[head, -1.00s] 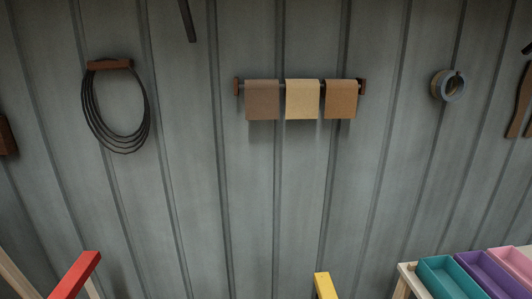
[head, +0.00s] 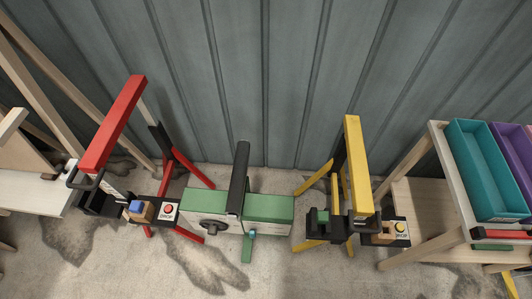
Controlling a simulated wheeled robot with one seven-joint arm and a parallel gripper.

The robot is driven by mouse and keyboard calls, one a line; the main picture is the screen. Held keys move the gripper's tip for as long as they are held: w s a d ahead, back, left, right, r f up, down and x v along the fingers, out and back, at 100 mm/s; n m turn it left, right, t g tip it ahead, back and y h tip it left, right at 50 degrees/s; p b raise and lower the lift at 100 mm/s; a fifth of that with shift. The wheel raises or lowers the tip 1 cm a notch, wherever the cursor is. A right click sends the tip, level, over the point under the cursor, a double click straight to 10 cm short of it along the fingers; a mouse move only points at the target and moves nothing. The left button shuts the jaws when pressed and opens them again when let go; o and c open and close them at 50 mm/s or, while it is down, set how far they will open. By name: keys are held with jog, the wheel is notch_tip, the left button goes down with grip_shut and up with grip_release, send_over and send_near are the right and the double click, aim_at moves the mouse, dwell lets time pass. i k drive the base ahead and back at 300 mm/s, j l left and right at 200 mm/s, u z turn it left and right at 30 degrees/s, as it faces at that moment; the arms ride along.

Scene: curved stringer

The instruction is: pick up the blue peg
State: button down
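A small blue piece (head: 137,207), which looks like the blue peg, sits on a tan wooden block (head: 145,213) at the red stand (head: 116,125), left of centre in the head view. Its lower part is not clearly visible. The block is beside a black holder (head: 100,201) and a small white label plate with a red button (head: 167,209). My gripper is not in view, so its state does not show.
A green unit with a black upright bar (head: 265,208) stands at centre. A yellow stand (head: 358,170) right of it carries a green piece (head: 322,216). A wooden table with a teal bin (head: 485,170) and a purple bin (head: 515,150) is at right. Bare floor shows in front.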

aim_at(135, 207)
jog(key=u, duration=1.4)
jog(key=i+j+z, duration=0.2)
jog(key=i+j, duration=0.3)
jog(key=i, duration=0.15)
